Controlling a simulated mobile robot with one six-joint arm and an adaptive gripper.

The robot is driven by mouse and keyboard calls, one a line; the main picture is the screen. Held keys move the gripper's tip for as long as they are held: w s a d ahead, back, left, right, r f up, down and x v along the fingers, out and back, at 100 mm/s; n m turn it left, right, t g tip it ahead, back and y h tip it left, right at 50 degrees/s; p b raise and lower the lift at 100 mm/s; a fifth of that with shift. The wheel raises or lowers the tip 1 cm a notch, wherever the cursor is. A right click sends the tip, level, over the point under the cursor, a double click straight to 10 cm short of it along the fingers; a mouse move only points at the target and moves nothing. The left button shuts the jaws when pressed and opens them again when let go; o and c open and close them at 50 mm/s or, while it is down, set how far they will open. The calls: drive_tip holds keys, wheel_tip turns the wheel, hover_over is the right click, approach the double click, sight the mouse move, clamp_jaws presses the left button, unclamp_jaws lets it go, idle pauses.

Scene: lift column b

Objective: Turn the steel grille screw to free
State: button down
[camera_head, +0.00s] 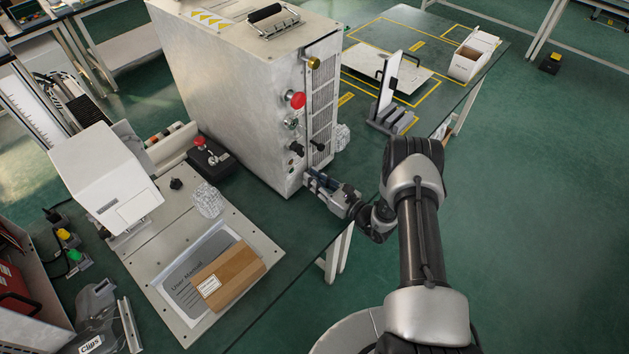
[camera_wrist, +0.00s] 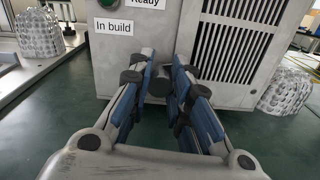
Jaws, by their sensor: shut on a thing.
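The pale metal cabinet (camera_head: 235,90) stands on the green table, with a slotted grille (camera_head: 322,100) on its right-hand face. The grille also shows in the wrist view (camera_wrist: 235,45). My gripper (camera_head: 314,180) is at the low end of the grille side, close to the cabinet's bottom edge. In the wrist view its blue-padded fingers (camera_wrist: 160,74) are closed in around a dark round head (camera_wrist: 158,87), which seems to be the steel grille screw. The fingers hide part of it, and its thread cannot be seen. A brass screw (camera_head: 314,63) sits at the grille's top.
A red button (camera_head: 297,100) and several dark knobs stick out from the cabinet's front. A crumpled clear wrap (camera_head: 342,136) lies beyond the grille. A grey stand (camera_head: 392,117) and a white box (camera_head: 471,56) stand farther right. A brown parcel (camera_head: 229,276) lies front left.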

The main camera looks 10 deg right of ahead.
drive_tip(key=n+b, duration=0.1)
drive_tip(key=n, duration=0.3)
drive_tip(key=shift+n+b, duration=0.3)
drive_tip(key=shift+b, duration=0.1)
drive_tip(key=n+b, duration=0.1)
drive_tip(key=n, duration=0.2)
drive_tip(key=shift+n, duration=0.4)
drive_tip(key=n+b, duration=0.1)
drive_tip(key=n, duration=0.2)
drive_tip(key=shift+b, duration=0.4)
drive_tip(key=shift+n+b, duration=0.75)
drive_tip(key=shift+n, duration=1.35)
drive_tip(key=c, duration=1.4)
unclamp_jaws()
drive_tip(key=shift+c, duration=0.2)
drive_tip(key=shift+s, duration=0.1)
